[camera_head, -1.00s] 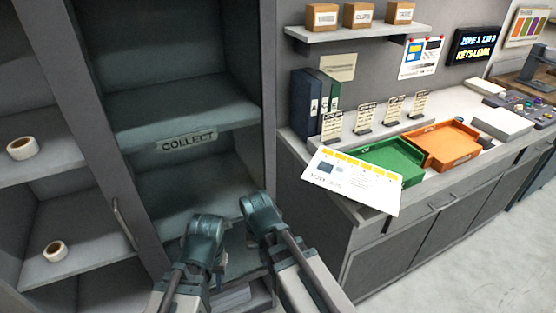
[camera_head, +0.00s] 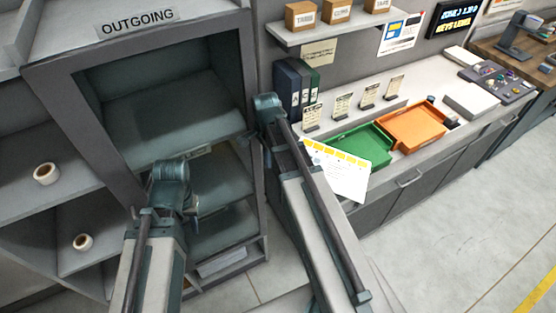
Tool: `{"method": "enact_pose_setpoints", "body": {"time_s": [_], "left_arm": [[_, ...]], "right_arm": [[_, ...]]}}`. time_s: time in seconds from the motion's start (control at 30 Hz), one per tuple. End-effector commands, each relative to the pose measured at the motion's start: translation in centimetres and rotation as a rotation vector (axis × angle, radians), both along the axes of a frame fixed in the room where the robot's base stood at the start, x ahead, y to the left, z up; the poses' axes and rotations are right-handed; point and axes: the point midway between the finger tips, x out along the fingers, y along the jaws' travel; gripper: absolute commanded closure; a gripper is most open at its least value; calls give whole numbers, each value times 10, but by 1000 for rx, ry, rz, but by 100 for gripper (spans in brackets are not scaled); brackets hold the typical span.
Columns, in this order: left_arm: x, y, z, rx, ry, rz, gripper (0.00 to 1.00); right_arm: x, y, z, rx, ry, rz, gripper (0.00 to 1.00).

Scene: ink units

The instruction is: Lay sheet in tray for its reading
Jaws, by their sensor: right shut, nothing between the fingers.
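A white sheet (camera_head: 343,180) with a yellow band along its top lies tilted at the counter's front edge. It covers the front left part of the green tray (camera_head: 378,142) and sticks out past the edge; its left part is behind my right arm. The orange tray (camera_head: 437,122) stands beside the green one, to its right. My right gripper (camera_head: 268,108) is shut and empty, left of the sheet; its fingers are mostly hidden by the arm. My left gripper (camera_head: 188,203) is in front of the shelf cabinet, away from the sheet; its fingers are too unclear to read.
A cabinet marked OUTGOING (camera_head: 137,22) stands at the left, with open shelves. Binders (camera_head: 288,88) and small label cards (camera_head: 343,104) stand behind the trays. A white stack (camera_head: 471,100) lies right of the orange tray. The floor (camera_head: 455,225) in front is clear.

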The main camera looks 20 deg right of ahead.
Motion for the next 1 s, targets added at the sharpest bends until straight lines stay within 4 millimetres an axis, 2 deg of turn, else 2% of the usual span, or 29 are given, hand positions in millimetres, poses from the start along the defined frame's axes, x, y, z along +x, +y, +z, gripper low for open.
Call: {"method": "enact_pose_setpoints", "body": {"time_s": [0.03, 0.13, 0.47, 0.67, 1.0], "left_arm": [[0, 0, 6, 0, 0, 0, 66], [0, 0, 7, 0, 0, 1, 66], [0, 0, -1, 0, 0, 0, 66], [0, 0, -19, 1, 0, -2, 66], [0, 0, -66, 2, 1, -12, 66]], "right_arm": [[2, -3, 6, 1, -1, -18, 100], [2, -5, 7, 2, -2, -39, 100], [2, -5, -1, 2, -2, -41, 100], [2, -5, -19, 2, -2, -40, 100], [2, -5, -66, 2, -2, -39, 100]]}}
